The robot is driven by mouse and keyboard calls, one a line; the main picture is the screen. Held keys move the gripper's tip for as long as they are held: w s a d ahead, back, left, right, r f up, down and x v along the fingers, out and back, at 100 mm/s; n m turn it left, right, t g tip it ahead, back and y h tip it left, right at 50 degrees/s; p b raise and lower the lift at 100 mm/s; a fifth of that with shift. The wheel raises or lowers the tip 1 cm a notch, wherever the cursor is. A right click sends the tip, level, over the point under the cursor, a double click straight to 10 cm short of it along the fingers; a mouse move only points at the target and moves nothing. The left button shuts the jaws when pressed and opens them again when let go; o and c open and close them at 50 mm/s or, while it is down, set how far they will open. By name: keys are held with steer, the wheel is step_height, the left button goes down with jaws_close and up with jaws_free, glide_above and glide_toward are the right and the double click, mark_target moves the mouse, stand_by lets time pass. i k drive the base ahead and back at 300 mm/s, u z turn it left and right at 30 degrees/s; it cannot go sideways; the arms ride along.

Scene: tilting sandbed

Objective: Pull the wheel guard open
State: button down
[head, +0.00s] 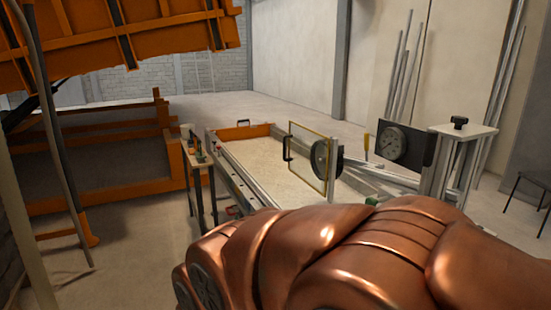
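The wheel guard (304,166) is a clear upright panel in a thin yellow frame, standing over the sandbed in the middle of the head view. A black bar handle (286,149) is on its left edge. A dark wheel (321,158) shows at the panel's right part. From this angle I cannot tell whether the guard is fully closed or ajar. My copper-coloured arm fills the lower right foreground and hides the near end of the sandbed. My gripper is out of view, so its place relative to the handle is hidden.
The long sandbed (248,154) has metal side rails and an orange end wall. A dial gauge (391,146) and a metal stand (463,129) are to the right. A narrow side table (197,159) stands left of the bed. The floor farther left is partly clear.

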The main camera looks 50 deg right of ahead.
mark_target(289, 160)
steer(key=z, duration=1.75)
steer(key=k, duration=0.4)
steer(key=u, duration=1.65)
steer(key=i, duration=0.7)
steer(key=z, duration=0.5)
steer(key=i, duration=0.55)
steer(key=z, duration=0.5)
